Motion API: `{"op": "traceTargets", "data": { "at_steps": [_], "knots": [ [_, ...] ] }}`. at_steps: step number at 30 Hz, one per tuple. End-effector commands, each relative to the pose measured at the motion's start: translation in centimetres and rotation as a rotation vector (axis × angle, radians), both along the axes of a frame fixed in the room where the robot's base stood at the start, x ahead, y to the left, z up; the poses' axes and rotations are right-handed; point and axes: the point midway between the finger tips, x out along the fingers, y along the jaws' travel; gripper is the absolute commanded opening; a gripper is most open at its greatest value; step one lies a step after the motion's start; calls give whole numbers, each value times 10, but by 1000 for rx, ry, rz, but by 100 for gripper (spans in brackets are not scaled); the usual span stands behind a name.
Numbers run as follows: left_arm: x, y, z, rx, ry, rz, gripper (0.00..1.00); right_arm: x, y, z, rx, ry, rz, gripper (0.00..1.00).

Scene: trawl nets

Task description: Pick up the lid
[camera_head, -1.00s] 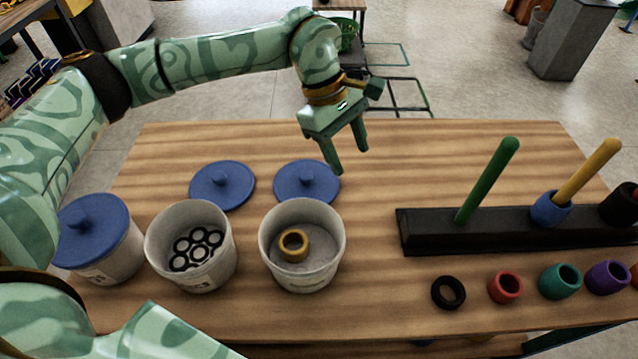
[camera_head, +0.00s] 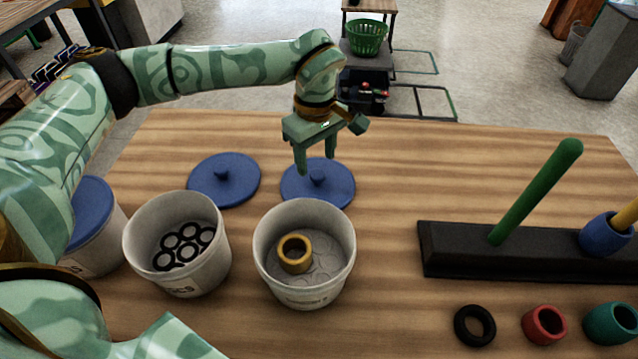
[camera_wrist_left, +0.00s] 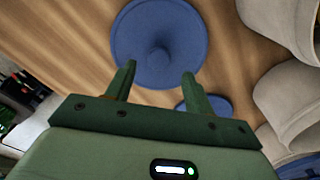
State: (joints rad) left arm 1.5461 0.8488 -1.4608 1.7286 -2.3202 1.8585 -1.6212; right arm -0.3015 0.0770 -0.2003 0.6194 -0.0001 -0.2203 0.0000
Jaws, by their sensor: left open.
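Two flat blue lids with round knobs lie on the wooden table: a left lid (camera_head: 224,182) and a right lid (camera_head: 335,192) behind the right bucket. My left gripper (camera_head: 316,166) points down over the right lid, open and empty, its fingers on either side of the knob in the picture. In the left wrist view, a blue lid (camera_wrist_left: 160,25) lies beyond the open fingertips (camera_wrist_left: 158,72), its knob between them in the picture and apart from them. Part of another lid (camera_wrist_left: 215,104) shows behind the right finger. My right gripper is out of view.
An open bucket with black rings (camera_head: 131,238) and one with a tan ring (camera_head: 262,255) stand in front of the lids. A blue-lidded bucket (camera_head: 98,255) is at left. A black peg rack (camera_head: 455,258) and loose rings (camera_head: 474,326) are at right.

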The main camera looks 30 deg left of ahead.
Motion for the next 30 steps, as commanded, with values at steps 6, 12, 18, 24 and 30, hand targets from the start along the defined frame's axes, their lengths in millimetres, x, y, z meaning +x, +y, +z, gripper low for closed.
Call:
{"op": "traceTargets", "data": {
  "at_steps": [6, 12, 18, 24, 30],
  "knots": [
    [2, -2, -41, 0, 9, -1, 53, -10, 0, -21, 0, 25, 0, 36],
    [2, -2, -49, -1, 1, -1, 53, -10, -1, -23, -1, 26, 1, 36],
    [2, -2, -48, -1, 1, -1, 28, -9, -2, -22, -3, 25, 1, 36],
    [1, -2, -48, 0, 2, -1, 8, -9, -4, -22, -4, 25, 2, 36],
    [1, -2, -47, 0, 2, -1, 8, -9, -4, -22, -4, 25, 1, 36]
  ]
}}
